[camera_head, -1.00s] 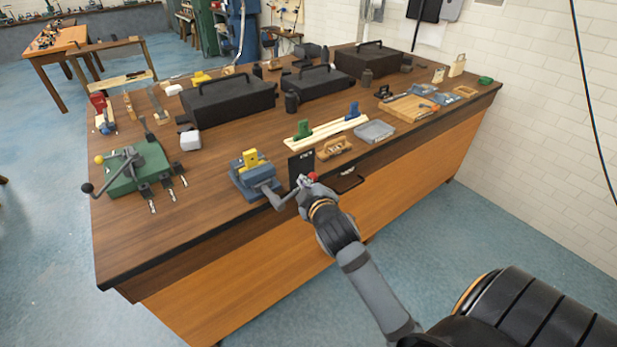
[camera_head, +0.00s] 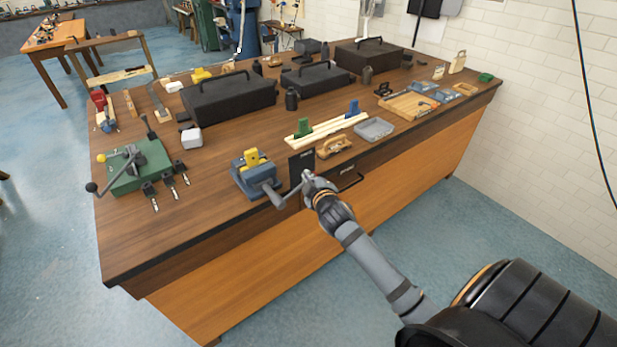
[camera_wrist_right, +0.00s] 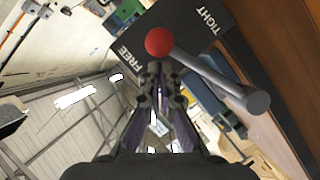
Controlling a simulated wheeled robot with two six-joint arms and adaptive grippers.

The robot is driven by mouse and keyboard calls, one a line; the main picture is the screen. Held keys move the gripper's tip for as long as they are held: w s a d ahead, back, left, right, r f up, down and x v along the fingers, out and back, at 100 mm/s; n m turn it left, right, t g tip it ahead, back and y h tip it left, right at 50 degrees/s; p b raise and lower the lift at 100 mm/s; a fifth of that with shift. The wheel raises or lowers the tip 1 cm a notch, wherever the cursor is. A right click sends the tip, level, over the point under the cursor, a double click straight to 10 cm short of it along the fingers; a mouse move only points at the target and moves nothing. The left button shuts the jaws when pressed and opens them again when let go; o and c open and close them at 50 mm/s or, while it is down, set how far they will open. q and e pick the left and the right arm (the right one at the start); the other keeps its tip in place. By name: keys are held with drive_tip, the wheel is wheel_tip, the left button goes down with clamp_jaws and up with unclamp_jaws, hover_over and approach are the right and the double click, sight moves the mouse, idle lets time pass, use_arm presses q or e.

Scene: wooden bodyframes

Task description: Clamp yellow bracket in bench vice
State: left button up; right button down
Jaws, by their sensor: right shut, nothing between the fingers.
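The blue bench vice (camera_head: 254,174) stands at the front edge of the wooden bench. The yellow bracket (camera_head: 251,157) sits upright at the top of its jaws; whether it is gripped tightly I cannot tell. The vice's grey handle (camera_head: 283,195) reaches toward my right gripper (camera_head: 308,178). In the right wrist view the handle bar (camera_wrist_right: 215,74) ends in a red ball (camera_wrist_right: 159,42), just beyond my fingertips (camera_wrist_right: 158,72). The right gripper is shut and holds nothing; whether it touches the ball I cannot tell. The left gripper is out of view.
A black plate (camera_head: 301,167) beside the vice carries the words FREE and TIGHT in the right wrist view (camera_wrist_right: 166,40). A green clamp fixture (camera_head: 140,168) stands to the left. Wooden pieces (camera_head: 328,129) and a grey tray (camera_head: 374,129) lie to the right. Black toolboxes (camera_head: 232,98) stand behind.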

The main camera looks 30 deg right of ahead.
wheel_tip(320, 180, down, 8)
drive_tip(key=d+m+g+y+p, duration=0.1)
drive_tip(key=d+m+y+p, duration=0.1)
drive_tip(key=m+y+p, duration=0.1)
drive_tip(key=shift+d+r+m, duration=0.15)
drive_tip(key=shift+m, duration=0.65)
idle(0.5)
